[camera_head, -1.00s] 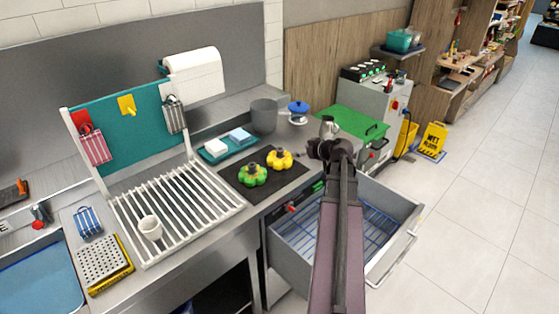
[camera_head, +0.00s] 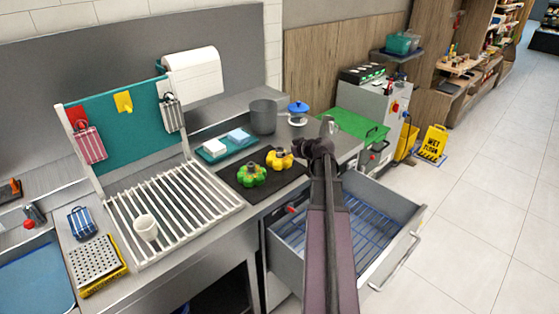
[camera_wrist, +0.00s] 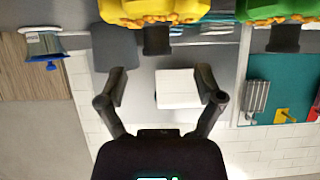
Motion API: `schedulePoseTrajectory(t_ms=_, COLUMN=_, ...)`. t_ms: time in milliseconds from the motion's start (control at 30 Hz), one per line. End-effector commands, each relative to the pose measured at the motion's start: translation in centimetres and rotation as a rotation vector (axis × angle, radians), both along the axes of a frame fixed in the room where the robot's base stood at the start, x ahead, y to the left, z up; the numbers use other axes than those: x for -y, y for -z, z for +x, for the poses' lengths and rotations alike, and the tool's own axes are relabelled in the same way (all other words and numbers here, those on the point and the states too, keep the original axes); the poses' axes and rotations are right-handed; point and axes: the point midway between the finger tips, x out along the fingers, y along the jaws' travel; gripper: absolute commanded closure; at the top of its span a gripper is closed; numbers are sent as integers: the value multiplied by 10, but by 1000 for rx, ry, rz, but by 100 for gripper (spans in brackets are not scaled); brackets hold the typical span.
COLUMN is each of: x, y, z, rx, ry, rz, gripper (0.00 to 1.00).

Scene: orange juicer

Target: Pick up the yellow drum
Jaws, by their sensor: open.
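The yellow drum (camera_head: 279,158), a lobed piece with a dark stub on top, rests on the black mat (camera_head: 277,179) on the counter. A green drum (camera_head: 251,174) of like shape is just left of it. In the wrist view, which looks upside down, the yellow drum (camera_wrist: 155,12) is cut off at the top edge, with the green drum (camera_wrist: 283,12) to its right. My gripper (camera_wrist: 160,73) is open and empty, its fingers spread and apart from both drums. In the head view my arm hides the gripper's fingers.
A white drying rack (camera_head: 172,213) with a cup (camera_head: 146,227) stands left of the mat. A grey pot (camera_head: 263,116), a blue-lidded item (camera_head: 298,112) and a teal tray (camera_head: 211,157) lie behind. An open drawer (camera_head: 404,205) juts out below my arm.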

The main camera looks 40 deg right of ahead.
Motion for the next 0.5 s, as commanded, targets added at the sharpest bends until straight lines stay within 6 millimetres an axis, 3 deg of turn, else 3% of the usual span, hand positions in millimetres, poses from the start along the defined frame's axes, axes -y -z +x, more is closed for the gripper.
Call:
schedulePoseTrajectory(t_ms=167, x=1, y=5, z=6, rx=0, ry=-1, rz=0, gripper=14)
schedulePoseTrajectory(t_ms=500, x=0, y=24, z=39, rx=1, ry=-1, rz=1, gripper=14)
